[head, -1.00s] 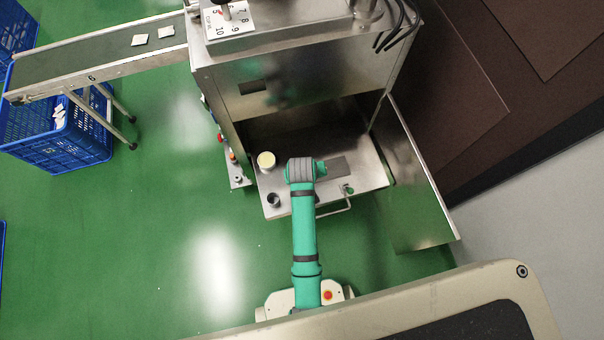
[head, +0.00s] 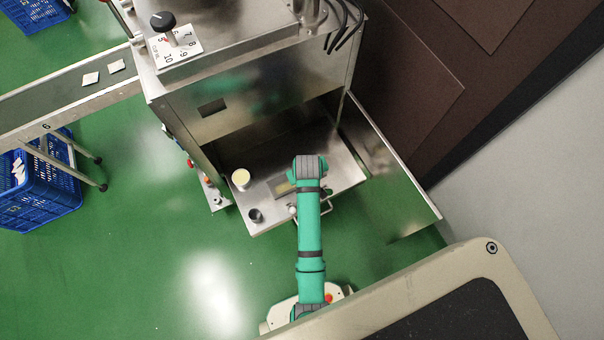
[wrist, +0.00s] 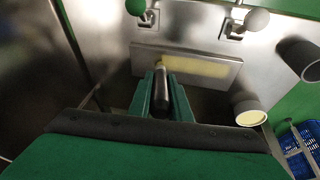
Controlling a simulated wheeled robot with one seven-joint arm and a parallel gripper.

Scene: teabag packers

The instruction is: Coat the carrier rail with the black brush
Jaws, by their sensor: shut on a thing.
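My gripper (wrist: 163,88) is shut on the black brush (wrist: 160,92), which points away from the wrist camera. The brush tip meets or nearly meets the carrier rail (wrist: 142,64), a flat metal bar, near its left end in the wrist view. A pale yellow strip runs along most of the rail's face. In the head view the rail (head: 283,188) shows partly, with a yellowish patch, just left of my arm. My arm hides the gripper and brush there. A tin of pale yellow stuff (head: 241,180) stands left of the rail; it also shows in the wrist view (wrist: 250,116).
A dark cup (head: 256,216) stands at the tray's front left. A white knob (head: 292,210) is beside my arm, and a green knob (wrist: 135,7) shows in the wrist view. The machine housing (head: 250,115) rises behind, with an open metal door (head: 395,175) at right.

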